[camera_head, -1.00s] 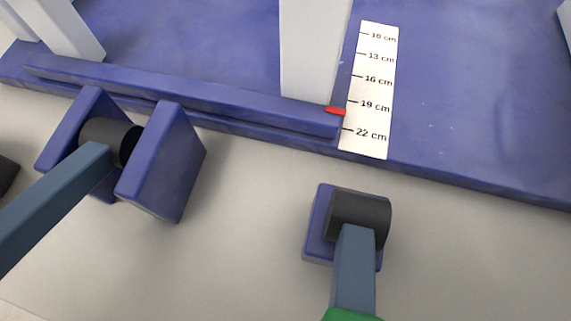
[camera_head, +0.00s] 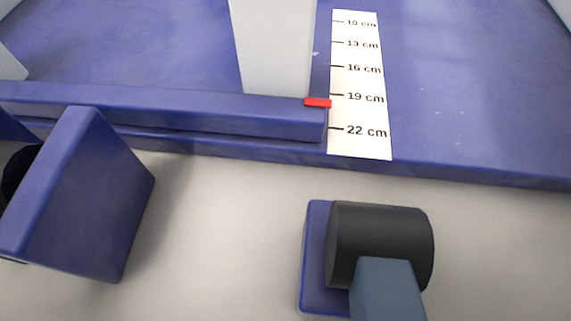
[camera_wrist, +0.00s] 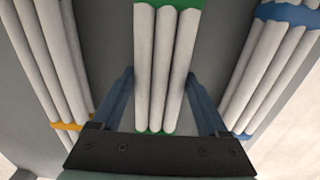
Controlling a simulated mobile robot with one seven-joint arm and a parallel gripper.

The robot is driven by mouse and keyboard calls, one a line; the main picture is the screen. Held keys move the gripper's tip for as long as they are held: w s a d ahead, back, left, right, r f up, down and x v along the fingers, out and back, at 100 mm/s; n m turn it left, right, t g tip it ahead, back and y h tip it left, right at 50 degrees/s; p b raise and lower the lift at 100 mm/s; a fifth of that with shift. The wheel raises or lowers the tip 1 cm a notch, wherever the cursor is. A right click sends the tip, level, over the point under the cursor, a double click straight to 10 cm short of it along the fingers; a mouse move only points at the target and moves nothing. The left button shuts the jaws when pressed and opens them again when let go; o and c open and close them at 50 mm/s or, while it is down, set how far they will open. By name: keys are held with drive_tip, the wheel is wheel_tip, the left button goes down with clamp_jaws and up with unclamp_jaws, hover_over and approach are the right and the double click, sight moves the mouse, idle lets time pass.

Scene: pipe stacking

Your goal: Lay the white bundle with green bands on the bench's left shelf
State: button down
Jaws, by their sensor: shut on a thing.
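In the wrist view, the white bundle (camera_wrist: 164,60) is a row of pale tubes with green bands at the top and near the lower end. My gripper (camera_wrist: 160,78) has one finger on each side of it and is shut on it. The tubes run straight away from my palm. The far end of the bundle is cut off by the frame's top edge. Neither my gripper nor the bundle shows in the head view. I cannot tell which part of the head view, if any, is the bench's left shelf.
A bundle with an orange band (camera_wrist: 50,60) lies left, one with a blue band (camera_wrist: 275,70) right. The head view shows a blue base (camera_head: 450,90), a white post (camera_head: 272,45), a centimetre scale (camera_head: 358,90) with a red marker (camera_head: 317,102), and blue plates (camera_head: 85,200) with a dark roller (camera_head: 380,245).

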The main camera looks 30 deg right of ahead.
unclamp_jaws()
drive_tip(key=shift+f, duration=0.1)
wheel_tip(320, 180, up, 12)
drive_tip(key=p, duration=0.7)
drive_tip(key=shift+r, duration=0.2)
